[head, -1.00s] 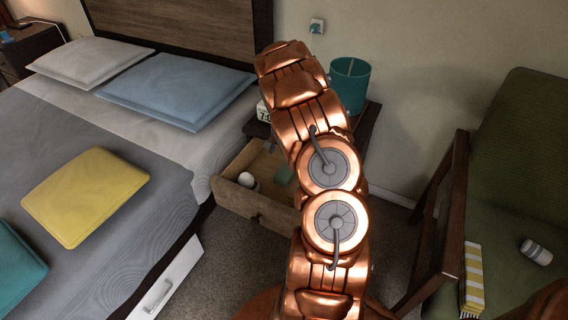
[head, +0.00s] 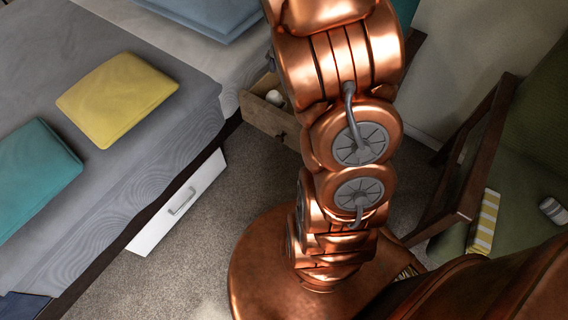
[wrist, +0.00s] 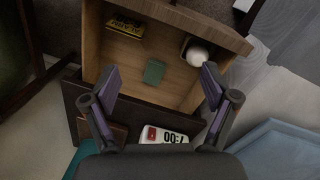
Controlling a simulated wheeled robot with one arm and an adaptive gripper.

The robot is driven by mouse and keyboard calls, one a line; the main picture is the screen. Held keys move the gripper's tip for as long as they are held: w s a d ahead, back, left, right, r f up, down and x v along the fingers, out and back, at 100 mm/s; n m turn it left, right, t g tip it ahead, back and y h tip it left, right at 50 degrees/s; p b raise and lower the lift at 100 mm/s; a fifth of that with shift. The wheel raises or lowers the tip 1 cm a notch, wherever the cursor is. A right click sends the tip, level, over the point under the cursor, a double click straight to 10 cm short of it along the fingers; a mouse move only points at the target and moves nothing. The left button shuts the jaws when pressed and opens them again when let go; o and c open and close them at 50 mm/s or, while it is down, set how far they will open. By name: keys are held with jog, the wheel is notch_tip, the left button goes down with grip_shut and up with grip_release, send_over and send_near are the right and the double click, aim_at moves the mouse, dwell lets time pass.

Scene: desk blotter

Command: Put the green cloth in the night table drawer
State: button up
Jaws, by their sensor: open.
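In the wrist view the night table drawer (wrist: 103,45) is pulled open, and I look down into it. A small green folded piece, the green cloth (wrist: 154,71), lies flat on the drawer floor near the middle. My gripper (wrist: 160,80) is open and empty, its two fingers spread on either side of the cloth's place in the picture, apart from it. In the head view the drawer front (head: 270,118) shows beside the bed. My arm hides the rest of the night table, the cloth and my gripper there.
The drawer also holds a yellow-and-black box (wrist: 127,25) and a white rounded object (wrist: 196,53). A clock (wrist: 163,135) stands on the night table (wrist: 72,98). The bed (head: 150,140) is at left; a green armchair (head: 530,185) is at right.

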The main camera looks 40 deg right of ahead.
jog(key=s+a+r+n+g, duration=0.1)
jog(key=s+a+n, duration=0.4)
jog(key=s+a, duration=0.5)
jog(key=s+a+r+n, duration=0.4)
jog(key=s+a, duration=0.7)
jog(key=s, duration=0.3)
jog(key=shift+s+n+g, duration=0.15)
jog(key=shift+n+g, duration=0.25)
jog(key=shift+n, duration=0.3)
notch_tip(320, 180, up, 19)
jog(key=t+p, duration=0.1)
jog(key=p, duration=1.6)
jog(key=shift+w+p, duration=0.2)
jog(key=shift+p, duration=0.15)
